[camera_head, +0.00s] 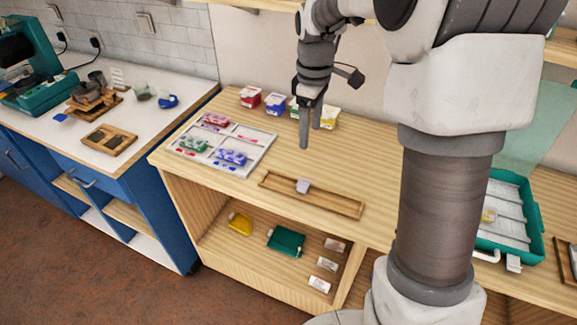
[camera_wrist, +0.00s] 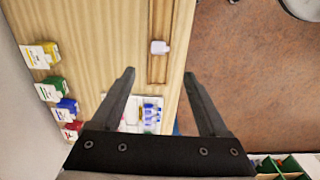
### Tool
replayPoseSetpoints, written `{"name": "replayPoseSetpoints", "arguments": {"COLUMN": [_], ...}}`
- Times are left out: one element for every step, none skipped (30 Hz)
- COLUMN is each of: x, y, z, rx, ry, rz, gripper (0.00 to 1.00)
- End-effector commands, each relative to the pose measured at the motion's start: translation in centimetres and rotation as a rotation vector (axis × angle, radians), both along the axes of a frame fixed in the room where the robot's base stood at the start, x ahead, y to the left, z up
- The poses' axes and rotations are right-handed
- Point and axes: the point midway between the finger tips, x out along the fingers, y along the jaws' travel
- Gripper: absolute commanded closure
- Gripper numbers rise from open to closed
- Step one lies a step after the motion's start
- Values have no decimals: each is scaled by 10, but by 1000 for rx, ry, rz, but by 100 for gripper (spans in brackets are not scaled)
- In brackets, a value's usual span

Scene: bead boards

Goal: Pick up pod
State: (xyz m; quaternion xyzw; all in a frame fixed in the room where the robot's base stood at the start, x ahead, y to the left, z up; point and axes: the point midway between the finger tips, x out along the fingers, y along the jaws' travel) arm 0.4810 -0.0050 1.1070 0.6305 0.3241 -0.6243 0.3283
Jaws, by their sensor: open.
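A small pale lilac-white block, which looks like the pod (camera_head: 303,186), rests on the long narrow wooden tray (camera_head: 340,202) on the bench. In the wrist view the pod (camera_wrist: 160,47) lies ahead of the fingertips, roughly in line with the gap between them. My gripper (camera_head: 310,137) is open and empty. It hangs fingers down above the bench, behind the tray in the head view, apart from the pod. Both fingers show in the wrist view (camera_wrist: 160,75).
A white divided board (camera_head: 262,144) with red, green and blue bead pieces lies left of the tray. Small red (camera_head: 250,96), blue (camera_head: 275,103), green and yellow (camera_head: 329,116) boxes stand along the back. A teal-green crate (camera_head: 537,218) is at the right. Bare bench surrounds the tray.

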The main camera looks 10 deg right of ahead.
Motion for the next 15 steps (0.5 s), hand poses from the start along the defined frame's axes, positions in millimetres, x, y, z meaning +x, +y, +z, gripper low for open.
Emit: {"name": "replayPoseSetpoints", "arguments": {"x": [2, 3, 4, 5, 5, 5, 5, 4, 4, 4, 4, 4, 4, 4, 4], "y": [0, 0, 0, -1, 0, 0, 0, 0, 0, 0, 0, 0, 0, 0, 0], "z": [-3, -4, -5, -7, -9, -14, -18, -23, -31, -37, -44, -53, -59, -66, -75], "rx": [0, 0, 0, 1, 0, 1, 1, 0, 0, 0, 0, 0, 0, 0, 0], "ry": [7, 9, 11, 12, 13, 14, 15, 17, 16, 17, 17, 18, 17, 17, 18], "rz": [9, 15, 19, 22, 23, 24, 25, 25, 24, 24, 24, 24, 24, 24, 24], "gripper": [22, 22, 22, 22, 22, 22, 22, 22, 22, 22, 22, 22, 22, 22, 22]}}
